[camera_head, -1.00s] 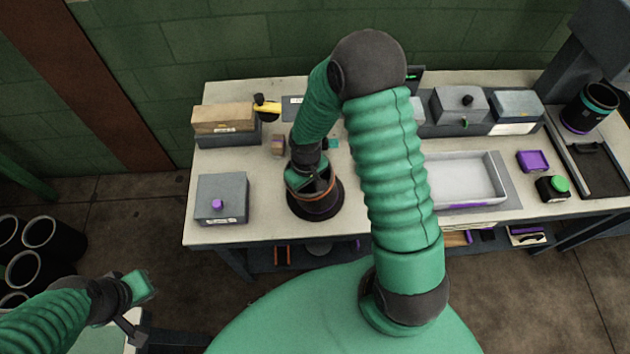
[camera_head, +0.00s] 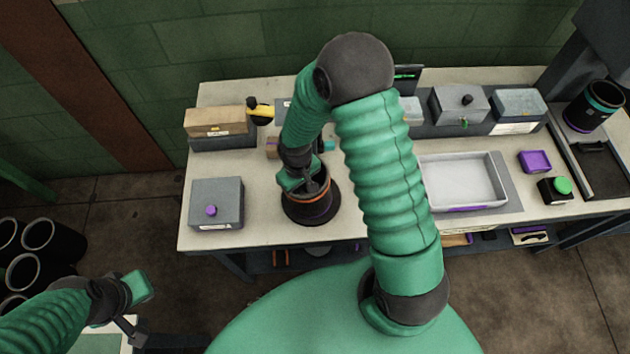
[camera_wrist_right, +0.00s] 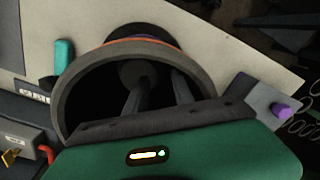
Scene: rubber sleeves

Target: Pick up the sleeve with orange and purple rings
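The black sleeve with an orange ring near its top and a purple ring lower down (camera_head: 313,207) stands upright on a dark round base on the workbench (camera_head: 345,225). My right gripper (camera_head: 315,185) is over its open top. In the right wrist view the sleeve's rim (camera_wrist_right: 70,85) surrounds two grey fingers (camera_wrist_right: 158,97), which reach down into the dark opening with a gap between them. Contact with the inner wall cannot be told. My left gripper (camera_head: 132,326) is at the lower left, away from the bench; its fingers are small and dark.
A grey box with a purple knob (camera_head: 217,205) stands left of the sleeve. A white tray (camera_head: 463,182) lies to the right. Another sleeve with teal and purple rings (camera_head: 595,106) stands at the far right. Boxes line the back edge.

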